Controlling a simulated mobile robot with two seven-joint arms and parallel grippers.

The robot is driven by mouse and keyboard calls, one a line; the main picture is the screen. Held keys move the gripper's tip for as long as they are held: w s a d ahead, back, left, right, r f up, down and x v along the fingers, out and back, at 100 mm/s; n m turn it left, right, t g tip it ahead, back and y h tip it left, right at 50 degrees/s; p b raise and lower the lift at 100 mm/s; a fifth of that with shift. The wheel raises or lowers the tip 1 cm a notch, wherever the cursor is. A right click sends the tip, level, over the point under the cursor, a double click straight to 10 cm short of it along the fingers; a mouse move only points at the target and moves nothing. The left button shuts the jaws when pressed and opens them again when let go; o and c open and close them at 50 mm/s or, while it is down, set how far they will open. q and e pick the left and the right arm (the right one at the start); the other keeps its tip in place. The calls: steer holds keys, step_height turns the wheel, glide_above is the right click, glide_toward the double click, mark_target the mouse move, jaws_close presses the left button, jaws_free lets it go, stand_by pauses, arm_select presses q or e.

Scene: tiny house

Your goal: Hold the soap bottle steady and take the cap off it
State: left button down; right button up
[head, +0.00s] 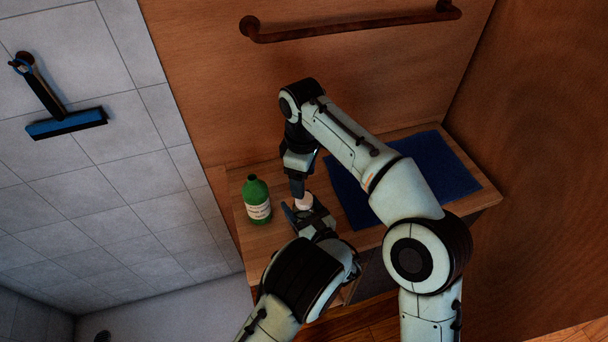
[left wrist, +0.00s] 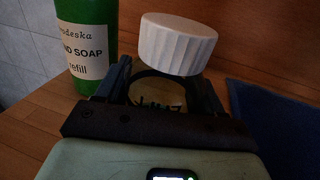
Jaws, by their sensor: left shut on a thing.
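A small bottle with a white ribbed cap (left wrist: 178,43) is between the fingers of my left gripper (left wrist: 152,88). Its pale label (left wrist: 158,96) shows below a dark rim; the lettering is unclear. The cap sits above the rim, looking tilted; I cannot tell whether it is loose. In the head view the cap (head: 303,201) shows above my left gripper (head: 306,213), which is shut on this bottle. My right gripper (head: 297,188) points down close beside the cap; its fingers are unclear, and none show at the cap in the left wrist view. A green bottle labelled soap refill (head: 257,199) stands upright to the left.
The wooden counter (head: 235,185) carries a dark blue mat (head: 440,160) on the right. A rail (head: 350,28) runs along the wooden wall behind. A blue squeegee (head: 65,122) is on the tiled wall at left. My two arms are close together over the counter.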

steer(key=m, duration=0.6)
steer(key=shift+m, duration=0.4)
steer(key=m, duration=1.7)
steer(key=shift+d+r, duration=0.1)
step_height(320, 180, down, 8)
